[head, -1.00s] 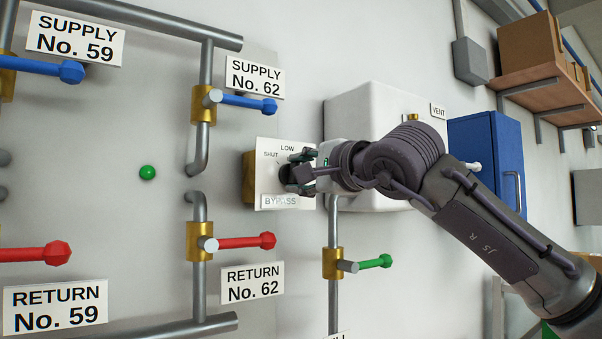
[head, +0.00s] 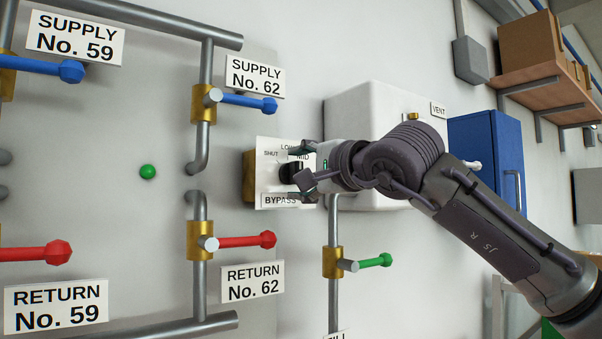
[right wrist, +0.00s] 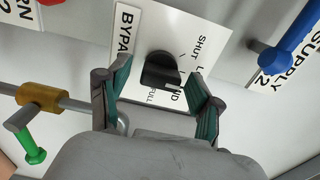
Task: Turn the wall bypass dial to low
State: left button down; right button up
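The bypass dial (head: 290,173) is a black knob on a white plate (head: 268,178) marked SHUT, LOW and MID, with BYPASS below. In the right wrist view the dial (right wrist: 160,70) has a pale mark on the side toward MID and FULL; its exact setting is hard to tell. My right gripper (head: 304,165) is open just in front of the plate. In the right wrist view its fingers stand apart on either side of the dial, and the gripper (right wrist: 160,78) appears clear of it. My left gripper is not in view.
Left of the plate are supply No. 62 (head: 248,103) and return No. 62 (head: 240,241) valve levers. A green lever (head: 375,261) is below my right gripper. A white box (head: 350,110) is on the wall behind my right arm.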

jog(key=v, duration=1.2)
dwell(0.4)
